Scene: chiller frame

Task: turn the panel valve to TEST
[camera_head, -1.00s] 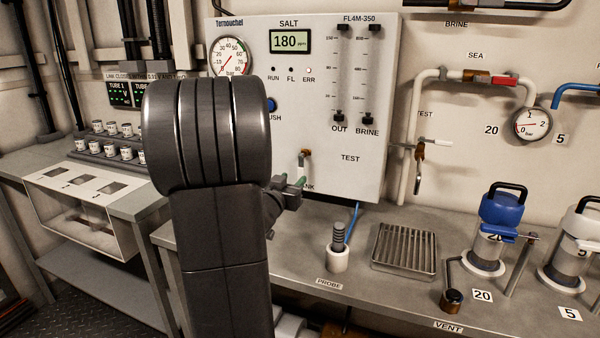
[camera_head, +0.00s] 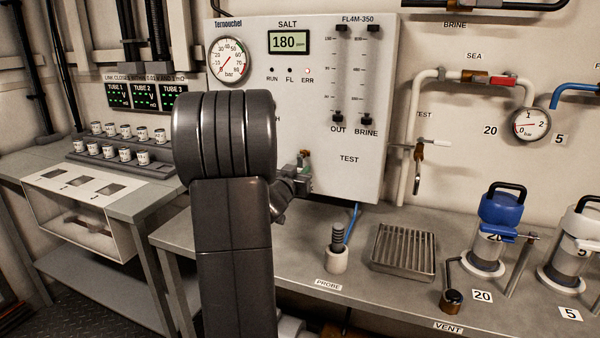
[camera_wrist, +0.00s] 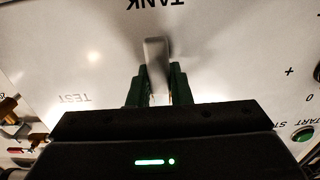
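The panel valve's pale lever (camera_wrist: 156,55) stands between the two green fingers of my gripper (camera_wrist: 157,88) in the wrist view. Its far end lies just below the TANK label (camera_wrist: 155,4). The TEST label (camera_wrist: 75,98) is to the left, and both labels appear upside down there. The fingers flank the lever closely; I cannot tell whether both touch it. In the head view my gripper (camera_head: 304,158) is at the lower left of the white panel (camera_head: 350,185), left of the TEST label (camera_head: 349,159). My arm hides part of the panel, and the valve is mostly hidden.
A green START/STOP button (camera_wrist: 303,135) is right in the wrist view. Below the panel, a probe holder (camera_head: 337,258) and a metal drain grate (camera_head: 403,248) stand on the bench. A wall pipe valve (camera_head: 420,150) is right of the panel.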

